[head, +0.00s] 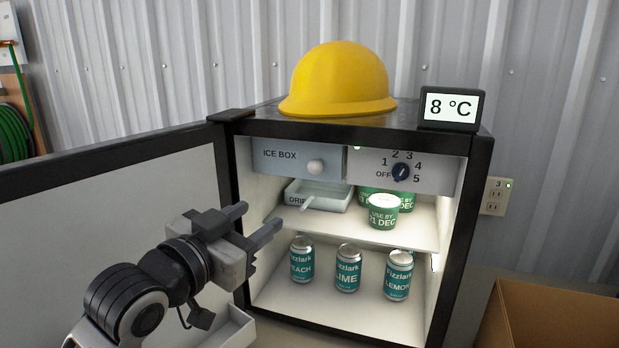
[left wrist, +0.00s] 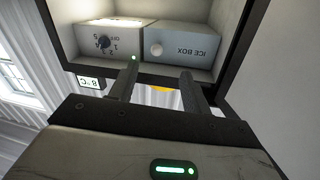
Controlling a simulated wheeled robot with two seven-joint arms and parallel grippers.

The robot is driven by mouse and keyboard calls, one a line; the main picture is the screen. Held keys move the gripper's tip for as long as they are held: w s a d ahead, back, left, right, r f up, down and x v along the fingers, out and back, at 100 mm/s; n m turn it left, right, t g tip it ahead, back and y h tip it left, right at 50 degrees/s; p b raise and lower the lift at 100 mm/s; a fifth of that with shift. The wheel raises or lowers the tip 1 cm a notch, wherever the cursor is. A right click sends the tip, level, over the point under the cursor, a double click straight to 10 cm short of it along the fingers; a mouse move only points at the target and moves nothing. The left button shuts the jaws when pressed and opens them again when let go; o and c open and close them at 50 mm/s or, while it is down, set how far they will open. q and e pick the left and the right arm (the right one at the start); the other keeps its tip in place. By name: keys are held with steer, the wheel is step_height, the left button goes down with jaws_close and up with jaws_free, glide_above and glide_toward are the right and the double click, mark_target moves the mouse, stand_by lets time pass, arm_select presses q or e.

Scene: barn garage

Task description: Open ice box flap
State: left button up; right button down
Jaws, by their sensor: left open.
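The ice box flap (head: 285,161) is a pale grey panel labelled "ICE BOX" at the top left inside the small open fridge (head: 468,200). It looks shut. Its round white knob (head: 315,166) sits toward the flap's right side. In the left wrist view the flap (left wrist: 187,50) and knob (left wrist: 155,48) appear upside down beyond the fingers. My left gripper (head: 256,222) is open and empty, in front of the fridge's left side, lower than the flap and apart from it. It also shows in the left wrist view (left wrist: 158,85). My right gripper is not in view.
The fridge door (head: 110,205) stands open at the left, beside my left arm. A dial panel (head: 430,172) adjoins the flap. Below are a drip tray (head: 325,196), green tubs (head: 383,212) and cans (head: 348,268). A yellow helmet (head: 338,80) and temperature display (head: 451,108) sit on top.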

arm_select(q)
steer(key=r, duration=0.2)
steer(key=p, duration=0.2)
glide_toward(311, 170)
steer(key=shift+h, duration=0.3)
steer(key=x, duration=0.9)
steer(key=shift+w+a+f, duration=0.1)
steer(key=shift+f, duration=0.05)
steer(key=shift+m, duration=0.3)
jaws_close()
